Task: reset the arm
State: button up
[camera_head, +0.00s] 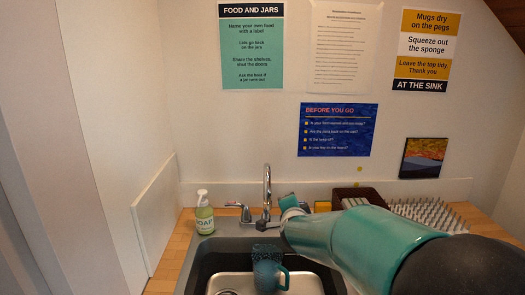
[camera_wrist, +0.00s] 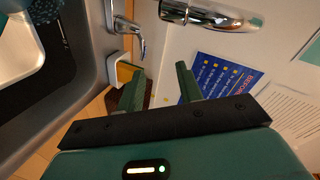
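My arm reaches in from the lower right of the head view, stretched out over the right side of the sink (camera_head: 205,258). My gripper (camera_head: 288,203) is at its far end, close to the tap (camera_head: 267,185). In the wrist view its two green fingers stand apart with a gap between them, and my gripper (camera_wrist: 161,90) is open and empty. The wall and part of a yellow sponge (camera_wrist: 127,71) show beyond the fingers. The gripper's fingers are small and partly unclear in the head view.
A green soap bottle (camera_head: 204,213) stands at the sink's left corner. A dark caddy (camera_head: 357,194) and a pegged drying rack (camera_head: 428,213) stand behind my arm. Posters hang on the wall.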

jog(key=s+r+n+g+y, duration=0.35)
jog(key=s+n, duration=0.45)
jog(key=s, duration=0.9)
jog(key=s+d+f+n+g+h, duration=0.1)
jog(key=s+d+n+g, duration=0.1)
jog(key=s, duration=0.8)
jog(key=s+d+f+n+g+h, duration=0.1)
jog(key=s+d+f+n+g, duration=0.1)
jog(key=s, duration=0.8)
jog(key=shift+s+d+n+g+h, duration=0.15)
jog(key=shift+d+n+g+h, duration=0.3)
jog(key=shift+d+n, duration=0.6)
